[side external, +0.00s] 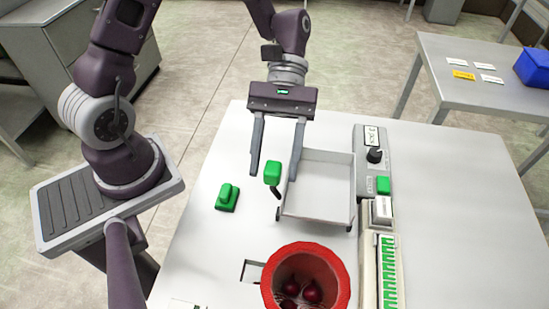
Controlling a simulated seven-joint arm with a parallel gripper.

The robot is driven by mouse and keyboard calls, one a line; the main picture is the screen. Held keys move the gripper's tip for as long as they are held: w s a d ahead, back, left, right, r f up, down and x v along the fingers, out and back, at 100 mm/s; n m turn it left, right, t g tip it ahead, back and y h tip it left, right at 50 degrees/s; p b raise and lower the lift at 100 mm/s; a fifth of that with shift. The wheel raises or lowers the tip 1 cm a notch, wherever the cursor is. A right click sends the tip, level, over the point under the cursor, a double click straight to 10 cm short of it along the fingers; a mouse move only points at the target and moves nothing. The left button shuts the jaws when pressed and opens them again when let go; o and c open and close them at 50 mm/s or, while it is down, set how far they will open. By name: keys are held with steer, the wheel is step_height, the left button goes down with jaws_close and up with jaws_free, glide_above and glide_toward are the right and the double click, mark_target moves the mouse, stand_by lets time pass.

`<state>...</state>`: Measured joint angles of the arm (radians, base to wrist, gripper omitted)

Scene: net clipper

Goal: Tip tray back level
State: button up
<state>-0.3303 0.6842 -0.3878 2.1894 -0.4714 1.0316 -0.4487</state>
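The pale grey tray (322,185) stands on the white table and looks empty. I cannot tell its exact tilt from this angle. A green knob (273,173) on a short dark lever sits at the tray's left side. My gripper (274,176) is open and points down from above, over the tray's left edge. In the picture its two long grey fingers lie on either side of the green knob, with a gap to each. Whether the fingertips are level with the knob in depth is unclear. Nothing is held.
A red bowl (341,262) with dark red round items (312,291) stands in front of the tray. A green handle (228,195) lies to the left. A control box (368,135) and a strip of green pieces (388,270) line the right. The table's far right is clear.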

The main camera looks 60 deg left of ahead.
steer(key=v, duration=0.7)
steer(key=s+a+r+m+t+y, duration=0.7)
steer(key=s+r+m+t, duration=0.2)
steer(key=t, duration=0.4)
steer(key=shift+s+r, duration=0.25)
steer(key=shift+s, duration=0.45)
steer(key=shift+a, duration=0.1)
